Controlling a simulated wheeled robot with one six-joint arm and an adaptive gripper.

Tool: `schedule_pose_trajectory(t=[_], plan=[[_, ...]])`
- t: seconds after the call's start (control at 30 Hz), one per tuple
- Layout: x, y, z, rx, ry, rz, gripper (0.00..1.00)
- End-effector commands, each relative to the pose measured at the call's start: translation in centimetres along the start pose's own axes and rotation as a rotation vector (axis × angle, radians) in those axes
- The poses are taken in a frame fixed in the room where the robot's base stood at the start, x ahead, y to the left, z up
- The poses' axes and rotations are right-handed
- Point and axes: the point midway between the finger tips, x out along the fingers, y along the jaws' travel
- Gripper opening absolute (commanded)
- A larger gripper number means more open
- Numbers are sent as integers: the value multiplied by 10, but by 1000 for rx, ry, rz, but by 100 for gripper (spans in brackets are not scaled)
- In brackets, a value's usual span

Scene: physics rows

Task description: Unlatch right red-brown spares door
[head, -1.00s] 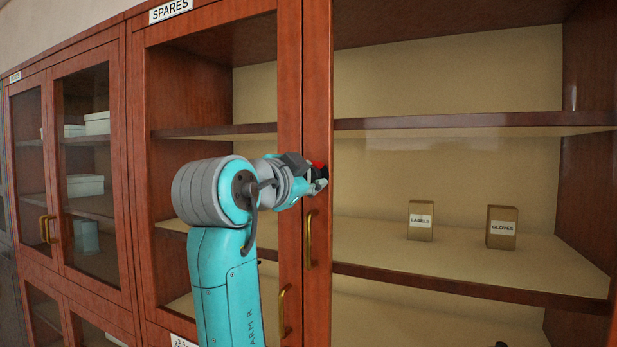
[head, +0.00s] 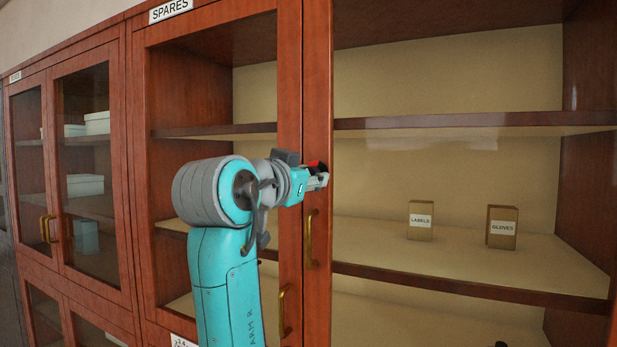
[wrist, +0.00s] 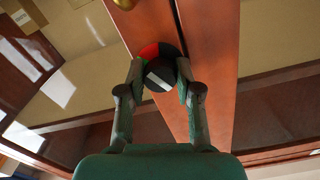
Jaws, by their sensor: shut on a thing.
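The right red-brown spares door (head: 318,90) stands against the left door's stile (head: 289,80), with a narrow gap between them in the wrist view. A round black knob with a red sector and a pale bar (wrist: 160,74) sits on the right door's stile (wrist: 145,28). Its red part also shows in the head view (head: 317,166). My gripper (wrist: 160,84) is shut on the knob, one finger on each side. In the head view my gripper (head: 317,180) partly hides it. The door's brass handle (head: 309,240) is below the knob.
Behind the right door's glass, a LABELS box (head: 420,220) and a GLOVES box (head: 502,227) stand on a shelf. Another brass handle (head: 284,312) is low on the left. A neighbouring cabinet with white boxes (head: 86,185) stands at far left.

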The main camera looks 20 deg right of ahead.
Motion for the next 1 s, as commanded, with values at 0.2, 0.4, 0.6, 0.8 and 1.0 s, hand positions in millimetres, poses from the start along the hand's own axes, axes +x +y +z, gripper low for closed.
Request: schedule_pose_trajectory(t=[0.2,0.4,0.6,0.8,1.0], plan=[[0,0,0,-206,0,0,0],[0,0,0,-396,0,0,0],[0,0,0,-585,0,0,0],[0,0,0,-764,0,-1,0],[0,0,0,-912,0,-1,0]])
